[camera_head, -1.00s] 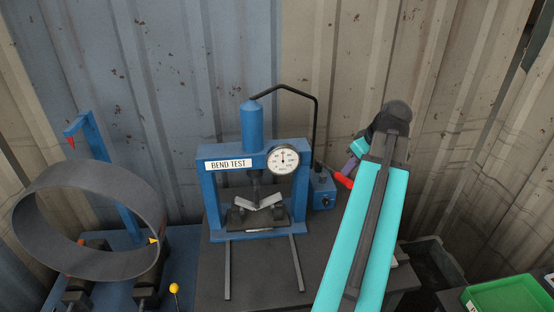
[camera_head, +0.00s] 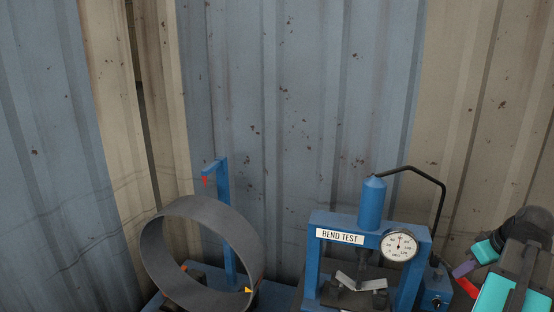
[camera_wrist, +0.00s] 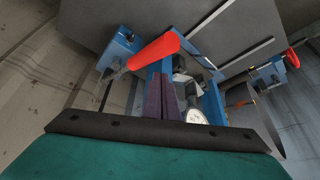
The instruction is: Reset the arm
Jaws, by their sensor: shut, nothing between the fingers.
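My gripper (camera_head: 465,268) shows at the lower right of the head view, partly hidden by my arm. Its purple fingers also show in the wrist view (camera_wrist: 162,97), side by side and shut with nothing between them. In the head view it is just right of the blue pump box (camera_head: 436,287), near the red lever handle (camera_head: 467,287). The handle also shows in the wrist view (camera_wrist: 155,52), beyond the fingertips; I cannot tell whether they touch.
The blue bend test press (camera_head: 313,265) with a round gauge (camera_head: 399,245) stands left of my gripper, a bent grey piece (camera_head: 362,283) in it. A large grey pipe ring (camera_head: 200,252) is farther left, beside a blue post (camera_head: 226,225). Corrugated walls close the back.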

